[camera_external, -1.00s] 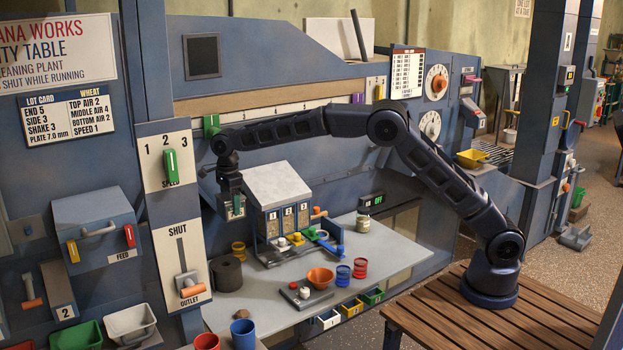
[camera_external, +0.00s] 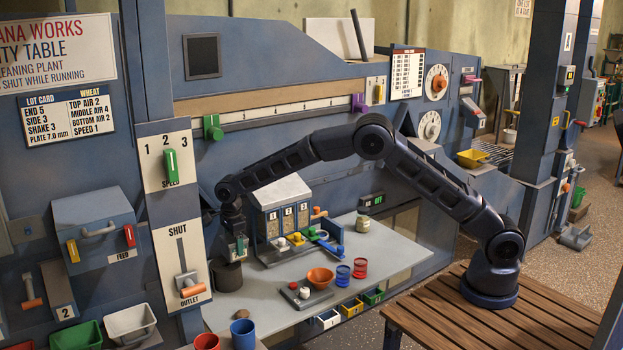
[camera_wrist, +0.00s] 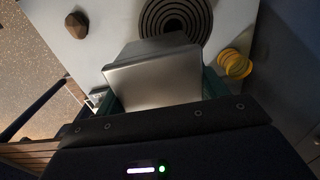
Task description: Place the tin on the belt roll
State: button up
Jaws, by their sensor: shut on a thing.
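A grey metal tin (camera_wrist: 150,78) is held between the green-sided fingers of my gripper (camera_wrist: 155,85), which fills the lower wrist view. In the external view my gripper (camera_external: 237,249) points down just above the belt roll (camera_external: 227,276), a dark upright cylinder on the left of the grey table. The wrist view shows the roll's coiled top (camera_wrist: 176,20) just beyond the tin, whose far edge overlaps the roll's near rim in the picture. I cannot tell whether the tin touches the roll. The tin's underside is hidden.
Yellow rings (camera_wrist: 235,64) stand close beside the roll. A brown stone (camera_external: 242,314) lies toward the table's front. A rack with numbered bins (camera_external: 287,217) stands right of the roll. An orange bowl (camera_external: 320,276) and cups sit further right.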

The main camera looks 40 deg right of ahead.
jog(key=shift+f, duration=1.85)
jog(key=shift+f, duration=0.1)
jog(key=o, duration=1.2)
jog(key=shift+c, duration=0.2)
notch_tip(320, 180, up, 12)
jog(key=shift+r, duration=0.1)
